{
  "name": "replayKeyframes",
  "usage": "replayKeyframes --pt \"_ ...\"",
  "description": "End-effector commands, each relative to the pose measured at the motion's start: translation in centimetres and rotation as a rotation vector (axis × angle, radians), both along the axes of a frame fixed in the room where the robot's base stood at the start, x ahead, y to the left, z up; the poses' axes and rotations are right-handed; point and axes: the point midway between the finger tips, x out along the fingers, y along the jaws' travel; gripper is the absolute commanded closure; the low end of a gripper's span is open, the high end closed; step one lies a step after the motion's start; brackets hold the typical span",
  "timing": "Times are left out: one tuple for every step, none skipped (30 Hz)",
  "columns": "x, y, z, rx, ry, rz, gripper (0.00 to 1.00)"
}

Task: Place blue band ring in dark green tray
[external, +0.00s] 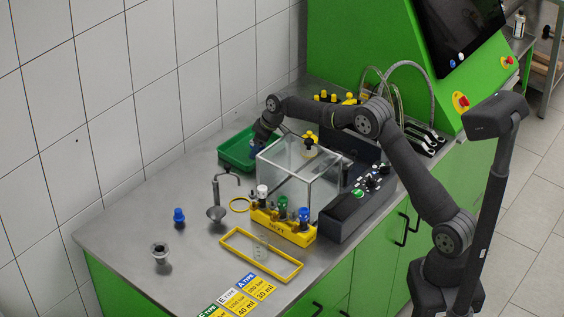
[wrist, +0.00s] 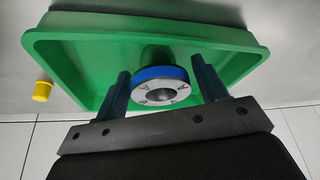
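The blue band ring (wrist: 160,86) has a pale face with dark marks, a dark centre and a blue band around its rim. The dark green tray (external: 235,163) stands at the back of the bench near the wall. In the wrist view the tray (wrist: 80,30) lies behind the ring. My gripper (external: 256,147) points down at the tray's right part in the external view. The ring is not clear there, and its height above the tray floor is hard to tell.
A clear box (external: 300,175) stands right of the tray, close to my arm. A yellow rack (external: 283,227) with coloured fittings is in front of it. A yellow cap (wrist: 43,91) lies beside the tray.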

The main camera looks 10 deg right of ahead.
Motion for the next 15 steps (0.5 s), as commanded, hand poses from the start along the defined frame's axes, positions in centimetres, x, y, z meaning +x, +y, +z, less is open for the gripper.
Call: replayKeyframes --pt "0.0 0.0 0.0 0.0 0.0 0.0 0.3" --pt "0.0 0.0 0.0 0.0 0.0 0.0 0.3" --pt "0.0 0.0 0.0 0.0 0.0 0.0 0.3" --pt "0.0 0.0 0.0 0.0 0.0 0.0 0.3" --pt "0.0 0.0 0.0 0.0 0.0 0.0 0.3" --pt "0.0 0.0 0.0 0.0 0.0 0.0 0.3" --pt "0.0 0.0 0.0 0.0 0.0 0.0 0.3" --pt "0.0 0.0 0.0 0.0 0.0 0.0 0.3" --pt "0.0 0.0 0.1 0.0 0.0 0.0 0.3" --pt "0.0 0.0 0.3 0.0 0.0 0.0 0.3" --pt "0.0 0.0 0.5 0.001 0.0 0.0 0.3" --pt "0.0 -0.2 0.9 0.001 -0.001 0.0 0.3" --pt "-0.1 -0.3 1.2 0.001 -0.002 0.0 0.3" --pt "-0.1 -0.4 1.7 0.002 -0.002 0.0 0.3" --pt "-0.2 -0.7 2.3 0.002 -0.003 -0.001 0.3"
